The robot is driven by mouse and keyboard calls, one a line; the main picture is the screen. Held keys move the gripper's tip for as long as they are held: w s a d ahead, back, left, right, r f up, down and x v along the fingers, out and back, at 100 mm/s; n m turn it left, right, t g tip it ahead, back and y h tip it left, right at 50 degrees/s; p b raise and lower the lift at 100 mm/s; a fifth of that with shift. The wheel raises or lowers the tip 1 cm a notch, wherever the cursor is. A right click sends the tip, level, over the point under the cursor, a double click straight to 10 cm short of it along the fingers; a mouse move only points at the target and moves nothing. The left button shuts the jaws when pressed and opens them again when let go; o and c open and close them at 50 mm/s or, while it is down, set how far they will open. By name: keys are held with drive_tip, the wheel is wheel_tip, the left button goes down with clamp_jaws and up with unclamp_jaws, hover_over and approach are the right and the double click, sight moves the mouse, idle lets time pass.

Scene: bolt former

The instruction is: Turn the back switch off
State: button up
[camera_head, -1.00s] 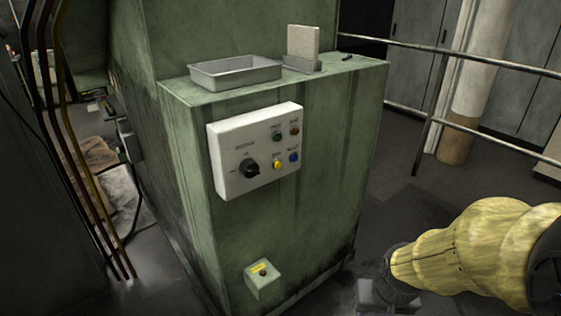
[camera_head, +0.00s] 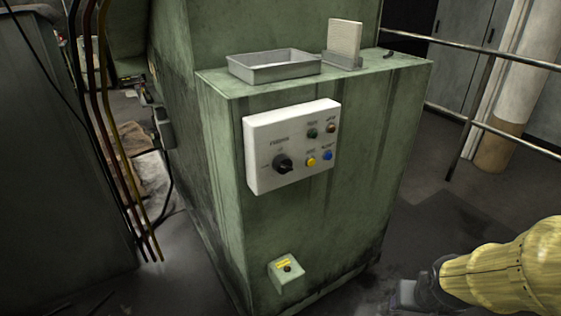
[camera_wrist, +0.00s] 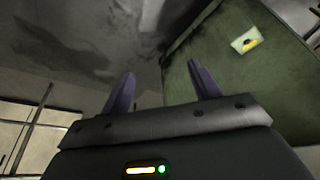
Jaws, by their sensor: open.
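A white control panel (camera_head: 290,145) is fixed to the front of the green machine cabinet (camera_head: 330,215). It carries a black rotary switch (camera_head: 283,164) and several coloured buttons. A small box (camera_head: 287,271) with a yellow label and a dark button sits low on the same face; it also shows in the wrist view (camera_wrist: 246,41). I cannot tell which control is the back switch. My gripper (camera_wrist: 162,85) is open and empty, with two purple fingers apart in the wrist view. In the head view my arm is at the lower right, clear of the cabinet.
A grey metal tray (camera_head: 274,67) and an upright block in a holder (camera_head: 343,42) stand on the cabinet top. A metal railing (camera_head: 500,132) runs along the right. Hanging cables (camera_head: 110,170) are at the left. Floor is open right of the cabinet.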

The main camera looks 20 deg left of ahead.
drive_tip(key=w+a+r+n+t+y, duration=0.2)
drive_tip(key=w+a+r+n+t, duration=0.15)
drive_tip(key=w+a, duration=0.4)
drive_tip(key=w+a+r+n+t+y+p, duration=0.1)
drive_tip(key=w+a+r+n+t+y, duration=0.1)
drive_tip(key=a+r+n+y, duration=0.4)
drive_tip(key=w+a+r+n+t+y+p, duration=0.1)
drive_tip(key=a+r+n+y, duration=0.4)
drive_tip(key=a, duration=0.8)
drive_tip(key=shift+w+r+n+t+y, duration=0.4)
drive_tip(key=shift+w+r+n+t, duration=0.1)
drive_tip(key=shift+n, duration=0.35)
drive_tip(key=shift+w+a+p, duration=0.1)
drive_tip(key=shift+a+p, duration=0.05)
drive_tip(key=shift+p, duration=0.15)
